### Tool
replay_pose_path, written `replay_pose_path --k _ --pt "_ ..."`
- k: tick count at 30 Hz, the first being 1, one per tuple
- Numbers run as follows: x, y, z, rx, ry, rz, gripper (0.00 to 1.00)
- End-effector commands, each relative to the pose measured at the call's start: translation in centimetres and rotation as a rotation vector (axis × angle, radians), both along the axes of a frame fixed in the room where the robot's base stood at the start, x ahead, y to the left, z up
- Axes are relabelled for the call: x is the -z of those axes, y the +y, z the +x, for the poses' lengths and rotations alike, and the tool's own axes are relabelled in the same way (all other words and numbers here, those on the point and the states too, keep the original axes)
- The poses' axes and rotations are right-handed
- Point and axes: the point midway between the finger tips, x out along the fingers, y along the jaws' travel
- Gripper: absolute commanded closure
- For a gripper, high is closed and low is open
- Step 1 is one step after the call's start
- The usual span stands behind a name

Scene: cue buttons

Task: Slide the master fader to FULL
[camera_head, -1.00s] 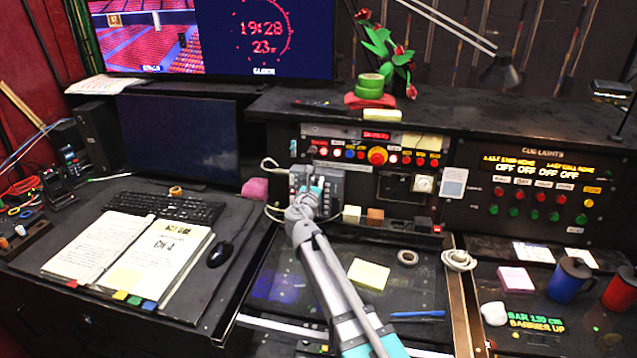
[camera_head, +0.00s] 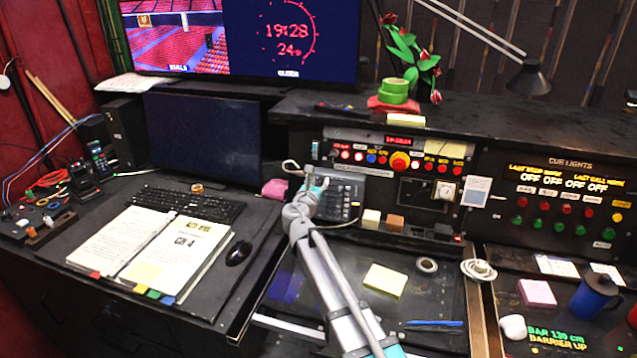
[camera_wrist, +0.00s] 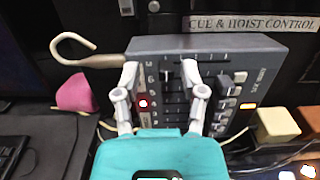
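The grey fader console (camera_head: 343,203) sits at the back of the desk, below the button panel. In the wrist view the console (camera_wrist: 215,45) fills the middle, with rows of slots and dark knobs. A larger dark knob (camera_wrist: 225,83) stands on its right part, next to a pale label I cannot read. I cannot tell for sure which knob is the master fader. My gripper (camera_wrist: 160,72) is open over the console's left and middle part, its two fingers apart with nothing seen between them. In the head view my gripper (camera_head: 316,185) is at the console's left side.
A hooked pale handle (camera_wrist: 75,48) and a pink lump (camera_wrist: 75,93) lie left of the console. A cream block (camera_wrist: 277,125) stands to its right. The control panel (camera_head: 400,160) rises behind. The cue lights panel (camera_head: 560,195) is further right.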

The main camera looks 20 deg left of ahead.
Motion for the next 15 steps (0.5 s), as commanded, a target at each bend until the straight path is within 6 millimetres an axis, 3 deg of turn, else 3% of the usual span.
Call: replay_pose_path --k 10,15 --pt "0.0 -0.2 -0.3 0.002 0.001 0.001 0.46" --pt "0.0 -0.2 -1.3 0.001 0.001 0.001 0.46"
